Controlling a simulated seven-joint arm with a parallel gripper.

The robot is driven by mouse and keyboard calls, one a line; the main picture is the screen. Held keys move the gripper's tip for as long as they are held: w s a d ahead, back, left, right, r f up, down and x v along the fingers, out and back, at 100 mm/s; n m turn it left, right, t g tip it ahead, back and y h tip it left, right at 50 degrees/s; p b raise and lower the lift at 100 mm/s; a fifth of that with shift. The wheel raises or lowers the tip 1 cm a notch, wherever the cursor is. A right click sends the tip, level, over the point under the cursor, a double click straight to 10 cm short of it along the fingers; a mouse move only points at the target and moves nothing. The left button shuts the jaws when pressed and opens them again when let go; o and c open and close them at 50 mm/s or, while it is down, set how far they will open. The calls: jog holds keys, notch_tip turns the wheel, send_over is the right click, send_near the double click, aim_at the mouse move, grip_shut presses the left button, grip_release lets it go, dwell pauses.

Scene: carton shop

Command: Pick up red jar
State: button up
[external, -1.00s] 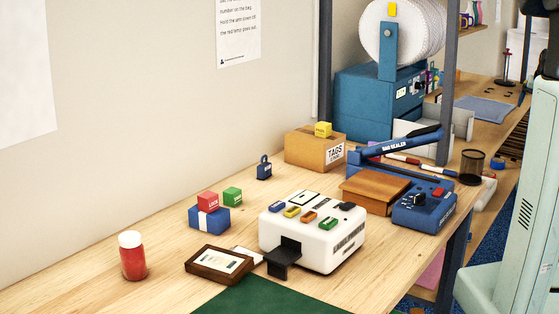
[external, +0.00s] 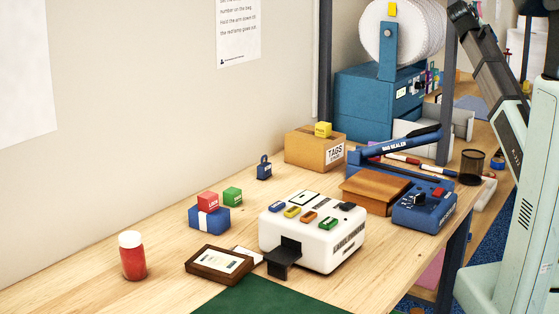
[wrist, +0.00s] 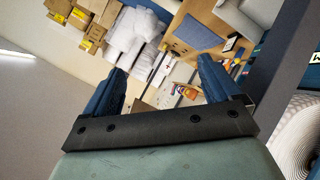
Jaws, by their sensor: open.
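The red jar (external: 132,257) with a white lid stands upright at the left front of the wooden bench in the external view. Nothing touches it. My gripper (wrist: 160,80) shows in the wrist view with its two blue fingers spread wide and nothing between them. It points toward distant shelving and cartons, and the jar is not in the wrist view. In the external view my arm is at the right edge, far from the jar, and the gripper itself is out of the picture.
The blue bag sealer (external: 424,209) and tags carton (external: 303,150) are farther back. Bench around the jar is clear.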

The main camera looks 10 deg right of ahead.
jog(key=s+a+r+n+t, duration=0.15)
jog(key=a+r, duration=0.35)
jog(key=a, duration=0.5)
jog(key=w+a+f+n+t+y, duration=0.1)
jog(key=w+a+f+n+y, duration=0.15)
jog(key=a, duration=0.85)
jog(key=w+a+f+n+t+y, duration=0.1)
jog(key=w+a+f+n+y, duration=0.15)
jog(key=a, duration=0.85)
jog(key=s+a+f+n+g+y, duration=0.1)
jog(key=s+a+f+n+y, duration=0.15)
jog(key=a, duration=0.75)
jog(key=s+a+f+n+y, duration=0.1)
jog(key=s+a+f, duration=0.15)
jog(key=a, duration=0.65)
jog(key=s+a+f+n+g+y, duration=0.1)
jog(key=a+f, duration=0.3)
jog(key=a, duration=0.6)
jog(key=n+g+y, duration=0.5)
jog(key=n+g, duration=0.3)
jog(key=n, duration=0.1)
send_over(139, 236)
jog(key=d, duration=0.3)
notch_tip(139, 236, down, 17)
jog(key=x, duration=0.7)
jog(key=shift+a+f, duration=0.1)
jog(key=shift+f, duration=0.1)
jog(key=shift+x, duration=2.65)
jog(key=shift+w+a+r, duration=0.1)
jog(key=shift+a, duration=0.05)
